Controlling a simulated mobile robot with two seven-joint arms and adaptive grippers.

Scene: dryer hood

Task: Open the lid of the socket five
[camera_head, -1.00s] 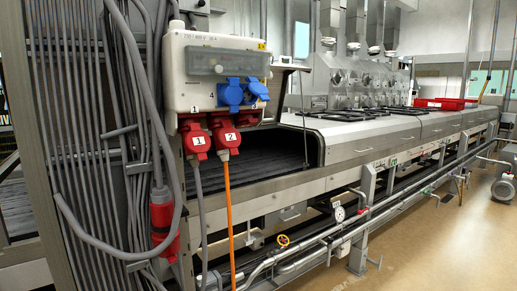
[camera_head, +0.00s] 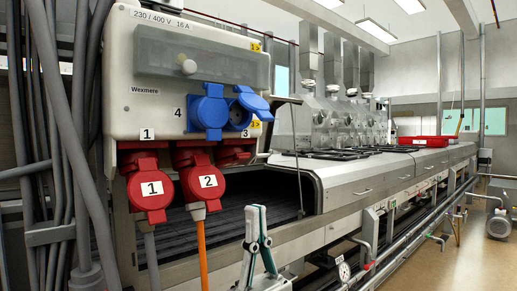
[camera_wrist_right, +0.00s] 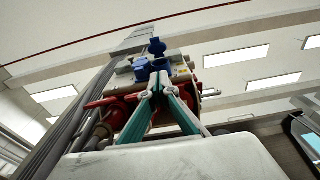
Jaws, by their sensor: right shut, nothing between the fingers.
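The socket box (camera_head: 200,65) is a pale grey housing on the left in the head view. Two blue sockets sit on its lower front: the left one (camera_head: 208,112), beside label 4, has its lid down. The right blue socket (camera_head: 239,116) has its lid (camera_head: 254,101) standing out from its face. I cannot read a label 5. My right gripper (camera_head: 256,212) is shut and empty, fingers up, below and right of the sockets, apart from them. In the right wrist view my fingertips (camera_wrist_right: 157,82) overlap the box in the picture. My left gripper is out of view.
Red plugs 1 (camera_head: 149,190) and 2 (camera_head: 198,185) hang under the box with their cables. Grey pipes (camera_head: 60,140) run down the left. The dryer's dark opening (camera_head: 180,232) and metal housing (camera_head: 340,185) lie behind and right.

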